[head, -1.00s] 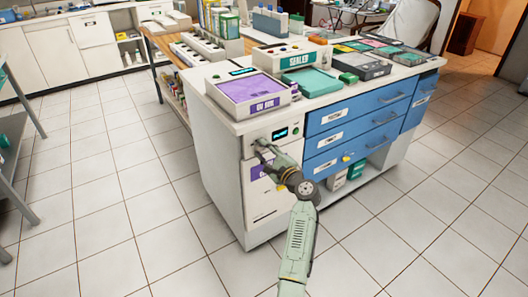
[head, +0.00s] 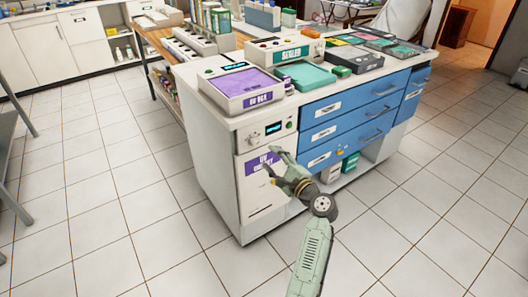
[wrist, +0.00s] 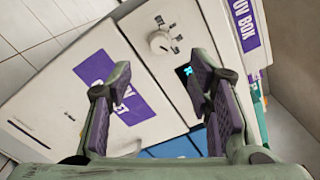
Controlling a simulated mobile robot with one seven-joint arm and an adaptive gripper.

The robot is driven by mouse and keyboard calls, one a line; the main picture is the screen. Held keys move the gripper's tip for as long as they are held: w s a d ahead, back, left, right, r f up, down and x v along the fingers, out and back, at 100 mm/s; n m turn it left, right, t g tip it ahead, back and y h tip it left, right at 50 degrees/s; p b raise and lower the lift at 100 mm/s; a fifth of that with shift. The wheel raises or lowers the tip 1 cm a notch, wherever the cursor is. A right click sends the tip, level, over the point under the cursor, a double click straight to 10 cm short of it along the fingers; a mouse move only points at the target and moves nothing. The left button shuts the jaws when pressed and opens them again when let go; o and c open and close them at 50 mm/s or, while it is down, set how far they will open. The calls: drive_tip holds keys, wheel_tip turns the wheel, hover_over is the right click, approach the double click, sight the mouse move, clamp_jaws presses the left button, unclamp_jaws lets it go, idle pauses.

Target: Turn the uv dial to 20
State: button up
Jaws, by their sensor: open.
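The uv dial (head: 253,137) is a small round pale knob on the white front of the UV cabinet (head: 262,209). It sits left of a small lit display (head: 273,128), above a purple label (head: 258,163). In the wrist view the dial (wrist: 160,43) is unobstructed, beyond the fingertips near the top middle, with the display (wrist: 186,73) below and right of it. Its pointer and scale are too small to read. My gripper (head: 269,161) is open and empty in front of the label, below the dial and apart from it.
A purple-topped UV box (head: 243,88) and a teal-topped sealer (head: 308,76) stand on the counter above. Blue drawers (head: 345,118) with handles are right of the panel. A green button (head: 289,125) is beside the display. The tiled floor in front is clear.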

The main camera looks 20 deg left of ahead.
drive_tip(key=shift+v, duration=1.45)
